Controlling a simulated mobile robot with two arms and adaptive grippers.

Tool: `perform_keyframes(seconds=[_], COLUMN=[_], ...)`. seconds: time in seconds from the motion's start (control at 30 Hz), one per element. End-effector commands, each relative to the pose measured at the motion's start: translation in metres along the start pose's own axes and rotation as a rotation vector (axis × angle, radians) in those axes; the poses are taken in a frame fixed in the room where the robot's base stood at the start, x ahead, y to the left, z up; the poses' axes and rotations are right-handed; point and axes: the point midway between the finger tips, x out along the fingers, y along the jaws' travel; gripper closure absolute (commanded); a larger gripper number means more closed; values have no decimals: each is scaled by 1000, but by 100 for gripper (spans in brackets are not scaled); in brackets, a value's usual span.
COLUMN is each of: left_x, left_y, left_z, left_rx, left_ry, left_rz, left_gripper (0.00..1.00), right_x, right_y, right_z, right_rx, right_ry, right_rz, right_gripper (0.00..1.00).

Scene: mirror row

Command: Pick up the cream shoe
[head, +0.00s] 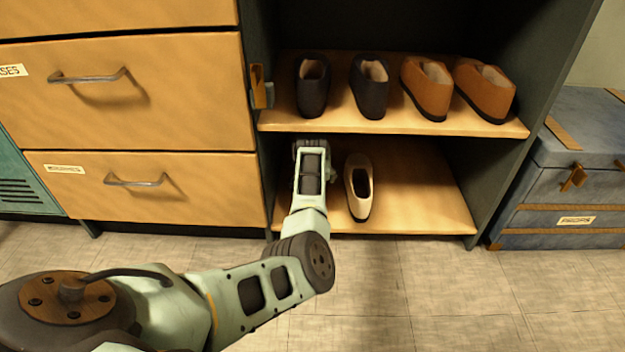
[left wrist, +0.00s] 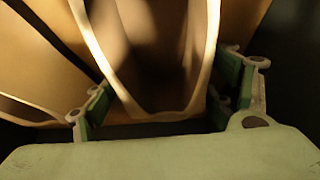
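A cream shoe (head: 359,188) stands on the lower shelf (head: 420,190), just right of my left arm in the head view. My left gripper (head: 311,148) reaches into the lower compartment; its fingertips are hidden there. In the left wrist view my open gripper (left wrist: 160,100) has one green-padded finger on each side of the end of a cream shoe (left wrist: 151,111). Small gaps seem to show between pads and shoe. Another cream shoe shape (left wrist: 28,107) lies at the left of that view. I cannot tell which of these is the shoe seen from the head. My right gripper is out of view.
The upper shelf (head: 380,128) above my gripper holds two black shoes (head: 342,92) and two brown shoes (head: 455,90). Wooden drawers (head: 140,185) stand left, a blue trunk (head: 565,190) right. The right part of the lower shelf is clear.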

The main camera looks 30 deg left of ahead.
Motion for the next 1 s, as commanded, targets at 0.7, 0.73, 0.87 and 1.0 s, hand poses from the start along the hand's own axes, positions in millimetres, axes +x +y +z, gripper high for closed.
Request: perform_keyframes(seconds=[0.7, 0.73, 0.87, 1.0], left_x=[0, 0, 0, -3], left_y=[1, 1, 1, 0], left_z=[0, 0, 0, -1], left_rx=[0, 0, 0, 0], left_ry=[0, 0, 0, -1], left_rz=[2, 2, 2, 2], left_gripper=[77, 77, 77, 77], right_x=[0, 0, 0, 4], right_y=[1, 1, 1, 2], right_z=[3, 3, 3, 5], right_rx=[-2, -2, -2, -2], right_ry=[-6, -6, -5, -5], right_rz=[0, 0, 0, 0], right_gripper=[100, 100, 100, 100])
